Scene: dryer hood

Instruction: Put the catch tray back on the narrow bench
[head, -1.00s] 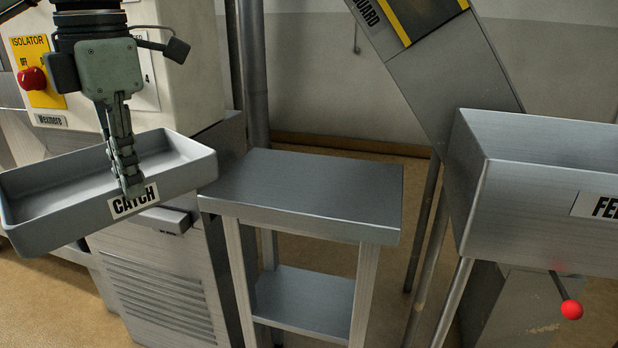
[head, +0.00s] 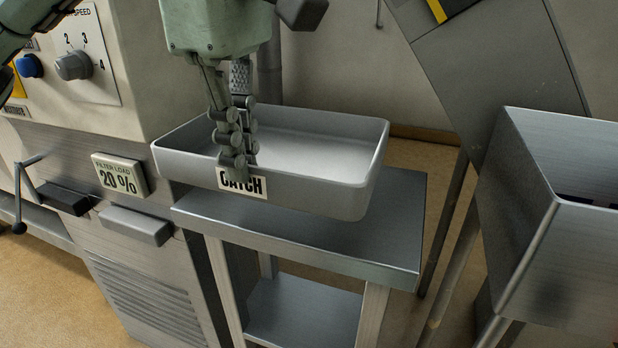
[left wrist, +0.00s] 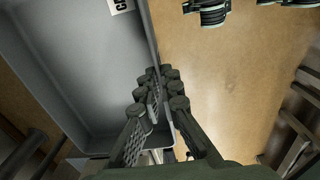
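The catch tray (head: 345,195) is a grey shallow tray with a CATCH label on its front wall. It also shows in the left wrist view (left wrist: 95,75). My left gripper (head: 236,160) is shut on its front rim, left of the middle, with the fingers partly covering the label. In the left wrist view the fingers (left wrist: 163,82) straddle the tray's wall. The tray is roughly level over the narrow bench (head: 395,235), a metal stand with a lower shelf. I cannot tell whether it touches the bench top.
A machine cabinet with a filter load sign (head: 120,177) and a grey handle (head: 135,225) stands left of the bench. A metal feed bin (head: 560,240) and a sloping chute (head: 490,70) stand to the right. The bench top's right end is bare.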

